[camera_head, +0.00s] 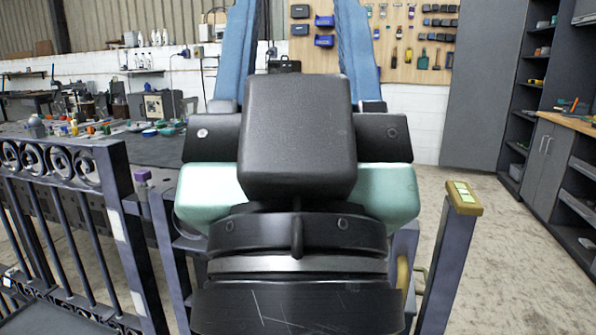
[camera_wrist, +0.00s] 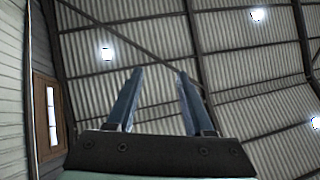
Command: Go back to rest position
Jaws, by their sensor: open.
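My gripper (camera_wrist: 160,78) points up toward the roof in the wrist view, with its two blue fingers spread apart and nothing between them. In the head view my gripper (camera_head: 296,15) shows as two long blue fingers at the top, wide apart, beyond my dark wrist that fills the middle. A dark scroll gate (camera_head: 60,150) with curled ironwork and upright bars stands at the left. My arm hides what lies directly behind it.
A gate post (camera_head: 452,245) with a yellowish cap stands close on the right. A cluttered dark workbench (camera_head: 60,140) is behind the gate. A pegboard (camera_head: 400,45) hangs on the back wall. Shelves and a cabinet (camera_head: 543,155) line the right. The floor (camera_head: 510,270) at right is clear.

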